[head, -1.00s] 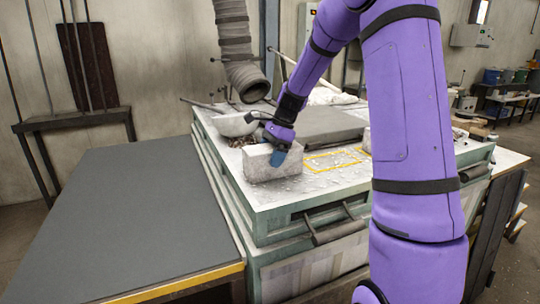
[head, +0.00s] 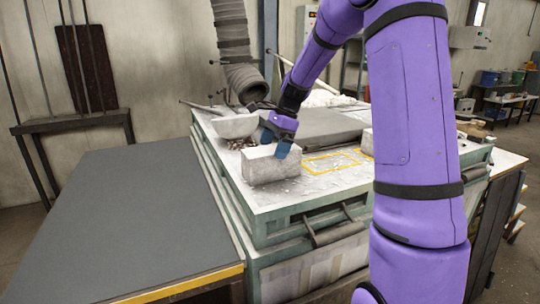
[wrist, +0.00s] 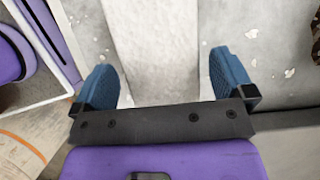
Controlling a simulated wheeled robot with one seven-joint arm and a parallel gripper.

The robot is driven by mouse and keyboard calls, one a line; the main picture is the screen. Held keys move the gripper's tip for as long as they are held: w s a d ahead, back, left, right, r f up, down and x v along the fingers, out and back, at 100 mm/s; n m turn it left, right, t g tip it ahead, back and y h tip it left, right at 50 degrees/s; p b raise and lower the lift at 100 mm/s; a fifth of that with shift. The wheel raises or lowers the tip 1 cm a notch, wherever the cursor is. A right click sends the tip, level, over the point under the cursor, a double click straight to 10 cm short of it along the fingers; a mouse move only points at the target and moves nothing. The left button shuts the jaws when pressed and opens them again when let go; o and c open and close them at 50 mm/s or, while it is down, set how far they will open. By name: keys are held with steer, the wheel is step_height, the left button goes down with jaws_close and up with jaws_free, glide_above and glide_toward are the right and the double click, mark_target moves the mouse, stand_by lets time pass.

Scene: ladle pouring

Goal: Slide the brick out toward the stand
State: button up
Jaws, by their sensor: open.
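The brick (head: 272,168) is a pale grey, rough block lying on the front left part of the bench top. My gripper (head: 276,146) is at the brick's upper right side in the head view, its blue fingers reaching down to it. In the wrist view the brick (wrist: 155,45) runs between the two spread fingers, with a visible gap on each side. My gripper (wrist: 162,78) is open there and holds nothing. I cannot tell which thing is the stand.
A yellow-taped rectangle (head: 335,162) lies to the right. A dark grey slab (head: 325,127) is behind. A lower dark table (head: 120,215) extends clear to the left.

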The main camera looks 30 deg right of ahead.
steer(key=v, duration=0.7)
stand_by(0.4)
steer(key=shift+s+r, duration=0.1)
steer(key=shift+r, duration=0.05)
steer(key=s+a+r+n+t+h, duration=0.25)
steer(key=s+a+r+n, duration=0.35)
steer(key=s+a+n, duration=0.55)
steer(key=s+a+f+n+t+h, duration=0.1)
steer(key=s+n, duration=0.3)
steer(key=s, duration=0.5)
steer(key=s+a+f+n+t+h, duration=0.1)
steer(key=s+a+n, duration=0.2)
steer(key=s, duration=0.6)
steer(key=shift+s+n, duration=0.25)
steer(key=shift+n, duration=0.4)
steer(key=shift+f, duration=0.1)
